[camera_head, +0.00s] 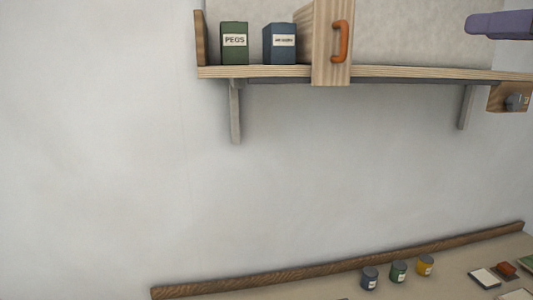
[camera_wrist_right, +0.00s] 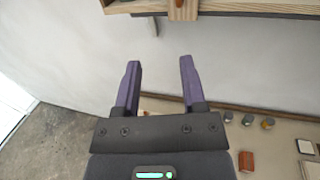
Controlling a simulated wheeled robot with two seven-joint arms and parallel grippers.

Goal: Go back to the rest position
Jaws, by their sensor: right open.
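My right gripper (camera_wrist_right: 160,64) shows in the right wrist view with its two purple fingers spread apart and nothing between them. In the head view only a purple finger of my right gripper (camera_head: 498,24) reaches in at the upper right, in front of the wall and apart from the shelf. My left gripper is in neither view.
A wall shelf (camera_head: 420,73) holds a green PEGS box (camera_head: 234,43), a blue box (camera_head: 279,44) and a wooden panel with an orange handle (camera_head: 340,42). Below, several small cans, including a yellow one (camera_head: 425,266), stand on a bench. The wall between is clear.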

